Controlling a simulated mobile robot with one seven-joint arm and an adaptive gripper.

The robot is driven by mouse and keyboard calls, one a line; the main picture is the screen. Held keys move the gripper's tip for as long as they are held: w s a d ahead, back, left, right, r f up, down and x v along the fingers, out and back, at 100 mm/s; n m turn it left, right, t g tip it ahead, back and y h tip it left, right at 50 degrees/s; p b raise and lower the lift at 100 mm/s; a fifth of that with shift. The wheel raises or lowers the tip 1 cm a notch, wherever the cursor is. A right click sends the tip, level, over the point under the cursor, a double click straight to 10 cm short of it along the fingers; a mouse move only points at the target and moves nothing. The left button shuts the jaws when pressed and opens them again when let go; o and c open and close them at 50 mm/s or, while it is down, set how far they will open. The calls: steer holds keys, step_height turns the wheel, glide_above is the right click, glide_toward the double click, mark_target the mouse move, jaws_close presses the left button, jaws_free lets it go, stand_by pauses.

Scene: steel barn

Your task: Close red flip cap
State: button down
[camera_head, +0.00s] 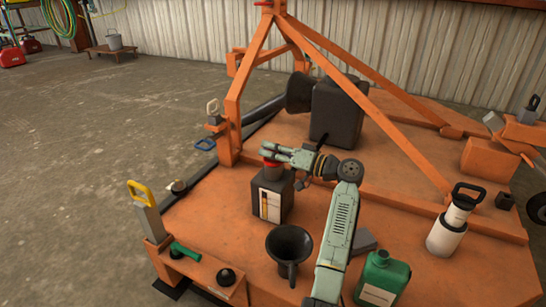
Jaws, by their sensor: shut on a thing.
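A dark, square-sided bottle (263,186) with a white and yellow label stands upright on the orange deck (200,225), near the middle of the view. The red flip cap (270,164) is on top of it, and only a small part of the red shows under my fingers. My gripper (268,151) reaches in from the right, lies roughly level over the bottle's top and is shut on the red flip cap. My fingers hide most of the cap, so I cannot tell its lid angle.
A black funnel (289,243) and a green jug (384,275) stand in front of the bottle. A large black container (337,115) is behind it. Orange frame bars (248,80) rise on the left. A white, black-handled cylinder (446,236) stands right.

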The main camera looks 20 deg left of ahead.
steer(key=shift+s+d+r, duration=0.1)
steer(key=shift+d+r, duration=0.05)
steer(key=shift+r, duration=0.15)
steer(key=c, duration=1.9)
jaws_free()
steer(key=shift+r, duration=0.1)
steer(key=shift+o, duration=1)
steer(key=shift+f, duration=0.2)
step_height(320, 180, up, 10)
steer(key=shift+r, duration=0.1)
steer(key=shift+s, duration=0.1)
